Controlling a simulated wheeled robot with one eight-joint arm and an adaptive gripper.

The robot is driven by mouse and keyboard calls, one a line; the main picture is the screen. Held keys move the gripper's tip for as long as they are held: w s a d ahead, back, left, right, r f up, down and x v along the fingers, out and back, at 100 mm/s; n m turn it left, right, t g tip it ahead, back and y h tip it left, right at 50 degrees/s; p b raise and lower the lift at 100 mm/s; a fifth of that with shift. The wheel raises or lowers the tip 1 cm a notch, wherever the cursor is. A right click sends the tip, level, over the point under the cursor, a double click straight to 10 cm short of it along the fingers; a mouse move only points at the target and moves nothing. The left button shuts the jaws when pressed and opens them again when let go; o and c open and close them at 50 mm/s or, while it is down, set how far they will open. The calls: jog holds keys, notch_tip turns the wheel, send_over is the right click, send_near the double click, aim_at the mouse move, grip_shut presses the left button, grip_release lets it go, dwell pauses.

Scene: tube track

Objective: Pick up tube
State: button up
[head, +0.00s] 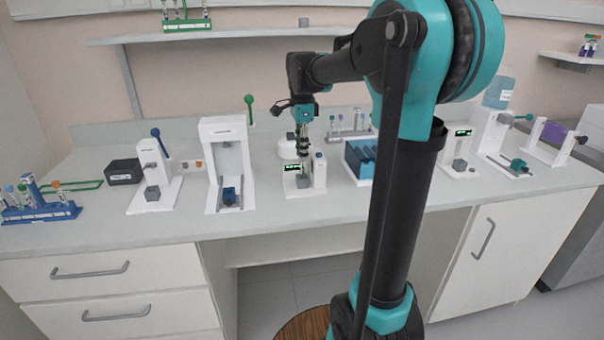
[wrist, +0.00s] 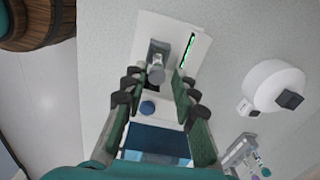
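My gripper (head: 302,158) points down over a white bench device (head: 318,178) with a green display. In the wrist view, my gripper (wrist: 156,86) has its two fingers spread apart on either side of a grey holder (wrist: 158,58) on that device. A round grey end shows between the fingertips, with clear gaps at both sides; I cannot tell if it is a tube or part of the holder. Several tubes with coloured caps stand in the blue rack (head: 38,210) at the left. More tubes stand in a rack (head: 350,133) at the back.
White devices (head: 225,165) line the bench on both sides of my gripper. A round white machine (wrist: 275,86) stands close by in the wrist view. A dark box (head: 124,171) sits at the left, and a blue-fronted unit (head: 357,158) to the right. The bench's front strip is clear.

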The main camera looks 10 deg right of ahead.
aim_at(302, 166)
jog(key=shift+s+f, duration=0.2)
jog(key=shift+f, duration=2.55)
grip_shut()
